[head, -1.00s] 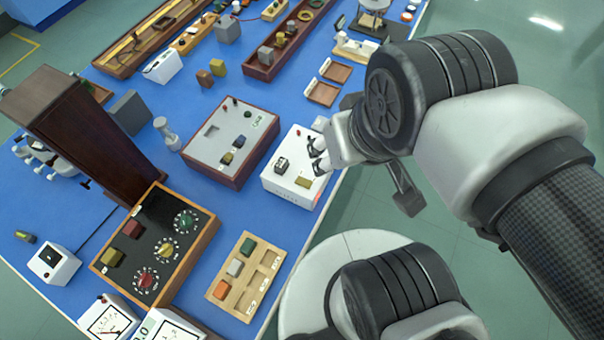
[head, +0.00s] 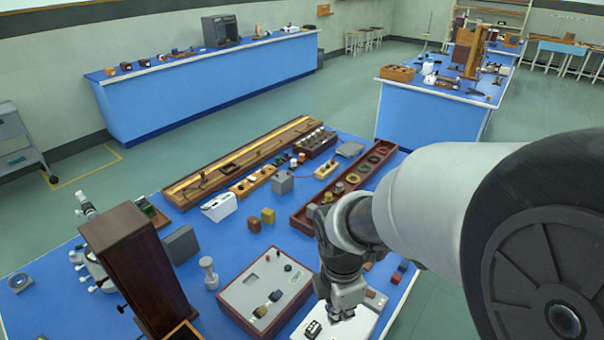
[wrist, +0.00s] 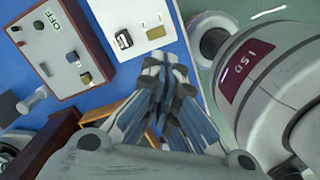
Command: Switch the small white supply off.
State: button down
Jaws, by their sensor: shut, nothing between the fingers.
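The small white supply (head: 366,322) is a low white box on the near right part of the bench, partly cut off and partly behind my gripper. In the wrist view the supply (wrist: 105,18) shows a black switch (wrist: 123,38) and a brass-coloured plate (wrist: 156,31) on its top. Which way the switch is set I cannot tell. My gripper (head: 341,315) is shut and empty, pointing down over the box. In the wrist view its fingertips (wrist: 165,65) lie below the plate and right of the switch; whether they touch the box is unclear.
A wood-sided grey box (head: 268,284) with knobs stands left of the supply, marked OFF in the wrist view. A tall dark wooden case (head: 138,258) stands farther left. A long wooden tray (head: 298,222) lies behind my gripper. Open floor is to the right.

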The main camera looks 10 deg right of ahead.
notch_tip(320, 180, down, 6)
jog(key=w+a+n+g+p, duration=0.1)
jog(key=n, duration=0.6)
jog(key=shift+a, duration=0.15)
jog(key=shift+f, duration=0.2)
jog(key=f+b, duration=0.1)
jog(key=f, duration=0.3)
jog(key=s+d+f+b, duration=0.1)
jog(key=f+b, duration=0.1)
jog(key=f, duration=0.3)
jog(key=f+b, duration=0.1)
jog(key=f, duration=0.3)
jog(key=shift+s+d+f+b, duration=0.15)
jog(key=shift+d+f+b, duration=0.05)
jog(key=shift+f+b, duration=0.2)
jog(key=shift+r, duration=0.1)
jog(key=shift+s+d+f, duration=0.15)
jog(key=shift+f, duration=0.2)
jog(key=shift+p, duration=0.3)
